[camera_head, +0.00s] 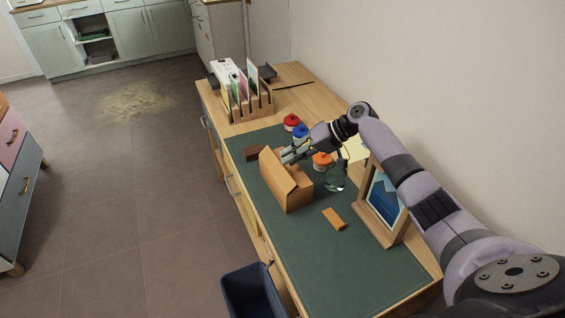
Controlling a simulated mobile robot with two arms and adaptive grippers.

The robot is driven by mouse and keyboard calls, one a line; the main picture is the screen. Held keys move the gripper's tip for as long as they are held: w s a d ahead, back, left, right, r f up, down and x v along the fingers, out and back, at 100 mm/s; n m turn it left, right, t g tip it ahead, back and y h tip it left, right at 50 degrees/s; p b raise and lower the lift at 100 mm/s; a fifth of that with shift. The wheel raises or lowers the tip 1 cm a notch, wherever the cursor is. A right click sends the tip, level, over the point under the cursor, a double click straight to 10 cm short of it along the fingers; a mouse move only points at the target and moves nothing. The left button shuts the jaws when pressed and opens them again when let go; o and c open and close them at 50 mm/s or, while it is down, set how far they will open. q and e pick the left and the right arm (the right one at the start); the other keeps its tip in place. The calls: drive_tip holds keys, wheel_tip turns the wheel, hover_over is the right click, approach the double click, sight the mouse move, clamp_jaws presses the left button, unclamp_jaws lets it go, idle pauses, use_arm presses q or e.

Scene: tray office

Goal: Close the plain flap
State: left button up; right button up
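A small tan cardboard box (290,198) stands on the green desk mat (300,248). A broad tan flap (277,172) stands raised and tilted along its left side. A darker brown piece (252,153) shows behind the box at the left; I cannot tell whether it is a second flap or a separate thing. My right gripper (288,154) reaches in from the right over the back of the box, close to the raised flap's top edge. Contact cannot be made out, and its finger opening is too small to judge. My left gripper is out of view.
A glass jar (336,178) and red (291,121), blue (300,131) and orange (322,159) lidded items stand near the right arm. An orange block (334,219) and a picture frame (385,205) are at the right. A file rack (250,105) is behind; a bin (252,290) is below.

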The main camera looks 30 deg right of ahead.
sight(276, 168)
drive_tip(key=v, duration=0.7)
drive_tip(key=shift+d, duration=0.1)
drive_tip(key=shift+r, duration=0.1)
drive_tip(key=shift+c, duration=0.7)
drive_tip(key=shift+n+t, duration=0.3)
drive_tip(key=shift+t, duration=0.2)
drive_tip(key=a+r+p, duration=0.2)
drive_tip(key=a, duration=0.1)
drive_tip(key=w+a, duration=0.1)
drive_tip(key=shift+a+r+p, duration=0.4)
drive_tip(key=shift+c, duration=0.6)
drive_tip(key=f+m+t+p, duration=0.1)
drive_tip(key=f, duration=0.1)
drive_tip(key=s+f+m+t+h+p, duration=0.1)
drive_tip(key=f+p, duration=0.1)
drive_tip(key=s+f+m+t+p, duration=0.1)
drive_tip(key=f, duration=0.2)
drive_tip(key=shift+d+t+h+p, duration=0.25)
drive_tip(key=shift+t+h+p, duration=0.05)
drive_tip(key=shift+t+p, duration=0.1)
drive_tip(key=x, duration=0.7)
drive_tip(key=shift+w+p, duration=0.1)
drive_tip(key=shift+p, duration=0.2)
